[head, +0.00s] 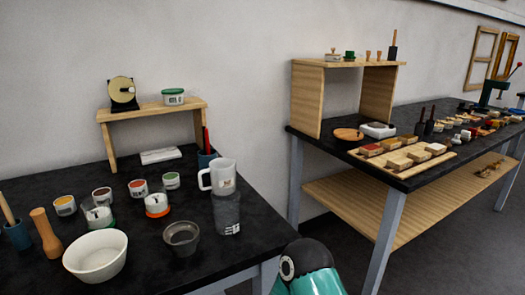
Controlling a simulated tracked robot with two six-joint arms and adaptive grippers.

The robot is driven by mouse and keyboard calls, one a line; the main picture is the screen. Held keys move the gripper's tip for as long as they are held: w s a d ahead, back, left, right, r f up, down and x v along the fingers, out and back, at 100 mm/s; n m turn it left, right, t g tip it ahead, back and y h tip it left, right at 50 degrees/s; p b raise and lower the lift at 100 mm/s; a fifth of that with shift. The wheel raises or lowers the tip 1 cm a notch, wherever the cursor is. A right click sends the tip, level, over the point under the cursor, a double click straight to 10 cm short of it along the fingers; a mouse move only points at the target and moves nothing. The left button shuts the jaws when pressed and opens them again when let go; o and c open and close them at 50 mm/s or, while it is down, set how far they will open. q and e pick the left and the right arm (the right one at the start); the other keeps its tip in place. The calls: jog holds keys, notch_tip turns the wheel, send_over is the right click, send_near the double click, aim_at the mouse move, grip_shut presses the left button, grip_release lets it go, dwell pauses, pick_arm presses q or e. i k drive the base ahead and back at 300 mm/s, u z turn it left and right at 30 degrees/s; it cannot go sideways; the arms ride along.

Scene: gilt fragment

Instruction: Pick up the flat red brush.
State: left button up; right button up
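A slim red handle (206,140) stands upright in a dark blue cup (206,158) on the left table, beside the wooden riser. It may be the flat red brush; its lower end is hidden in the cup and its shape is too small to tell. The cup's front is partly hidden by a white mug (222,176). No gripper shows. Only a teal and black arm part of mine is in view at the bottom, right of the left table's corner.
The left table (140,245) also holds a white bowl (95,256), a grey cup (226,213), a small dark bowl (182,238) and several paint jars. A second table (345,147) with a wooden shelf and blocks stands right. A floor gap separates the tables.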

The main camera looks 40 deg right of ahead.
aim_at(208, 145)
jog(key=z, duration=0.65)
jog(key=k, duration=0.9)
jog(key=z, duration=0.15)
jog(key=i, duration=0.9)
jog(key=u, duration=0.05)
